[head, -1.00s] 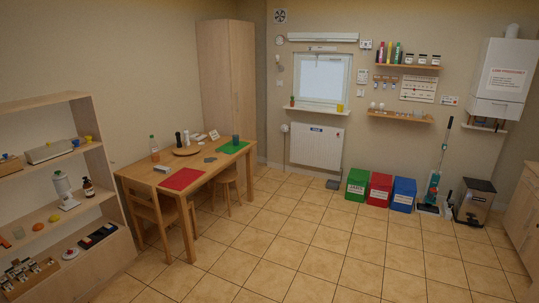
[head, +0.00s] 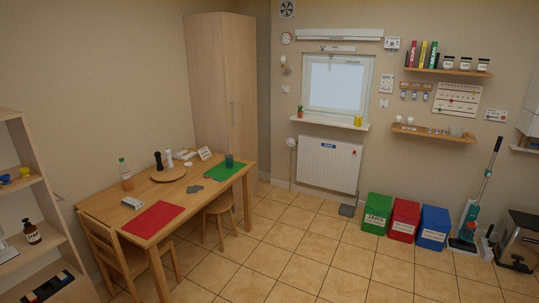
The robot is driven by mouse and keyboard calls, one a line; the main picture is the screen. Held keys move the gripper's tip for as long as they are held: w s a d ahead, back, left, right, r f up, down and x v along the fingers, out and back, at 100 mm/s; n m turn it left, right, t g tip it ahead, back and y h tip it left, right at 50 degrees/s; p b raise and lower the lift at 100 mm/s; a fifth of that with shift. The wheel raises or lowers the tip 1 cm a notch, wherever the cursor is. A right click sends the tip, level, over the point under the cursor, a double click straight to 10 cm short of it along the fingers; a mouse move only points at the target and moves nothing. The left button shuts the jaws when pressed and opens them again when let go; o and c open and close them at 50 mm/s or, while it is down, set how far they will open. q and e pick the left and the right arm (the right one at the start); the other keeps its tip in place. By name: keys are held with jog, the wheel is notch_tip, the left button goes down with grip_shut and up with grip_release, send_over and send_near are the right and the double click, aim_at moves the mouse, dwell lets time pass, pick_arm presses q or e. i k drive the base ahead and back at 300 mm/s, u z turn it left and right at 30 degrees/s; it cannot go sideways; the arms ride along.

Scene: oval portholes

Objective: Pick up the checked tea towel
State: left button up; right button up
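I see no checked tea towel that I can make out in the head view. A wooden table (head: 92,207) stands left of the middle with a red mat (head: 153,219) and a green mat (head: 222,171) on it. A small flat grey item (head: 196,189) lies between the mats; I cannot tell what it is. Neither of my grippers is in view.
A chair (head: 125,262) and a stool (head: 219,208) stand at the table. A shelf unit (head: 62,222) is at the left edge. Green (head: 377,214), red (head: 404,220) and blue (head: 432,228) bins line the back wall. The tiled floor (head: 290,250) in the middle is clear.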

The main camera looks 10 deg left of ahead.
aim_at(129, 202)
jog(key=i, duration=0.15)
jog(key=u, duration=1)
